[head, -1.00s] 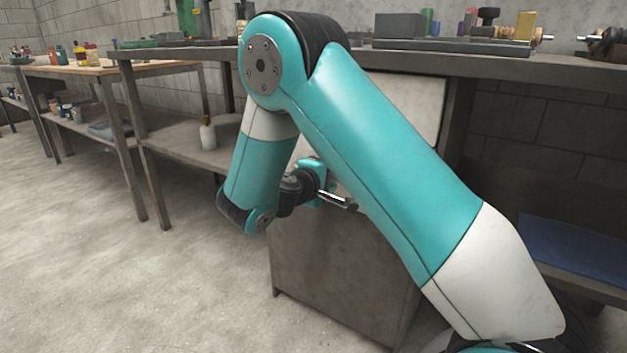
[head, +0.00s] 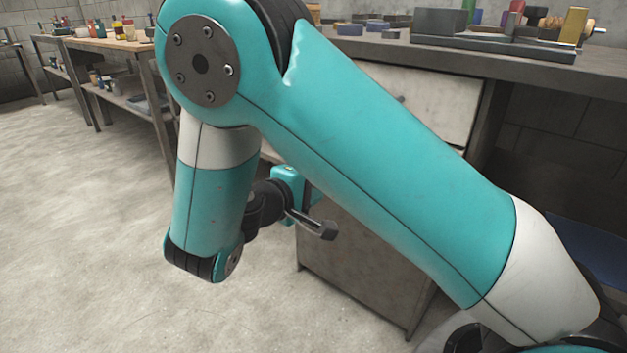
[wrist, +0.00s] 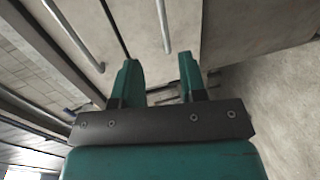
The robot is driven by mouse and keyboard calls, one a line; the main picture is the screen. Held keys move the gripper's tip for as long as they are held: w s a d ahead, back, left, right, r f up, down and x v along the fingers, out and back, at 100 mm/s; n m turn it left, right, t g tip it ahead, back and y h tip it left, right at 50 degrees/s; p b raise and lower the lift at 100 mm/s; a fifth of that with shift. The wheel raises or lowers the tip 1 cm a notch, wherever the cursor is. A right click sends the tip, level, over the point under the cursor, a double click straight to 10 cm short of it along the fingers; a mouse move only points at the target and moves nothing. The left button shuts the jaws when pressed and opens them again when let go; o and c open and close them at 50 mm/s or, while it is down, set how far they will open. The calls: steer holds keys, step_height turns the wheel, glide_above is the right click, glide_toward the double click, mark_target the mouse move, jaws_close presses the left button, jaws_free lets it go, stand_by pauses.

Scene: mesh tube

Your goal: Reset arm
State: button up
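My teal and white arm fills the middle of the head view, with the elbow raised at upper left and the forearm hanging down. My gripper (head: 308,190) is at the end of the wrist, low in front of the cabinet, and its fingertips are hard to make out there. In the wrist view my gripper (wrist: 158,66) shows two teal fingers spread apart with an empty gap between them. Nothing is held.
A grey cabinet (head: 350,262) stands under the workbench (head: 480,58), behind my arm. Blocks and tools lie on the bench, including a grey block (head: 440,22). Another table (head: 105,45) stands at far left. The concrete floor (head: 80,220) at left is clear.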

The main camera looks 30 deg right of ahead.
stand_by(0.4)
steer(key=s+a+r+n+g+y, duration=0.1)
steer(key=s+a+r+g+y, duration=0.2)
steer(key=s+y, duration=0.35)
steer(key=s+a+r+n+g+y+p, duration=0.1)
steer(key=s+a+r+y, duration=0.2)
steer(key=s+a+y, duration=0.4)
steer(key=s+a+r+n+g+y, duration=0.1)
steer(key=s+a+r+y, duration=0.15)
steer(key=s+y, duration=0.45)
step_height(320, 180, up, 37)
steer(key=s+h+p, duration=0.1)
steer(key=p, duration=3.6)
steer(key=shift+s+a+h, duration=0.15)
steer(key=shift+a+h, duration=0.15)
steer(key=shift+h, duration=0.05)
steer(key=shift+f, duration=0.1)
